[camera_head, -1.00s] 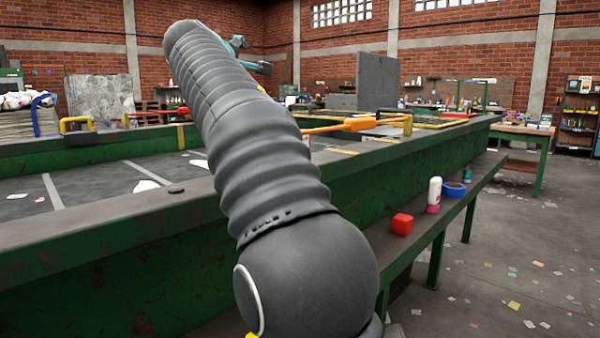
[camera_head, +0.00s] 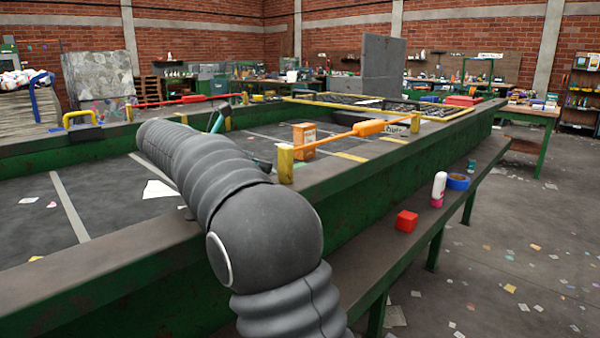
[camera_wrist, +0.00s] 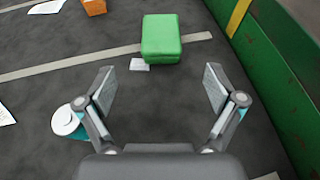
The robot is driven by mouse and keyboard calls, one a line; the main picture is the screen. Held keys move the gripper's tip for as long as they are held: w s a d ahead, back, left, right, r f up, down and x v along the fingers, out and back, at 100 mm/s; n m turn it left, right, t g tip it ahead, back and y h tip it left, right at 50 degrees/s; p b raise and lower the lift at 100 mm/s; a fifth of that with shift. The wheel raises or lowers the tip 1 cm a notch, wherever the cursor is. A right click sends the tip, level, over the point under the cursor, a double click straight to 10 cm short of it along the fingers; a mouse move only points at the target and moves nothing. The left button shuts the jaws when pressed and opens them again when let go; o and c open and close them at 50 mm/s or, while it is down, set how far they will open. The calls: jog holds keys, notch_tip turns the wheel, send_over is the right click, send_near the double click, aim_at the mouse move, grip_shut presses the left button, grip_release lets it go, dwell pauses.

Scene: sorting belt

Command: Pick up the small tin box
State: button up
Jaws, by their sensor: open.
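A green box with rounded edges (camera_wrist: 161,36), which looks like the small tin box, lies on the dark belt in the wrist view, at the top centre. My gripper (camera_wrist: 160,88) is open and empty. Its two fingers are spread wide, and the box lies beyond their tips, roughly centred between them and apart from both. In the head view my arm bends over the belt's near rail. I cannot make out the green box there; my arm covers part of the belt.
An orange box (camera_head: 304,139) stands on the belt near an orange bar (camera_head: 350,134). White scraps (camera_head: 159,189) lie on the belt. A green side wall (camera_wrist: 272,70) runs along the right in the wrist view. A red box (camera_head: 406,221) and a white bottle (camera_head: 438,188) stand on the outer ledge.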

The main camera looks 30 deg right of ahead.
jog(key=x, duration=0.9)
jog(key=shift+d+r, duration=0.15)
jog(key=shift+d, duration=0.1)
jog(key=c, duration=1.3)
jog(key=shift+o, duration=0.2)
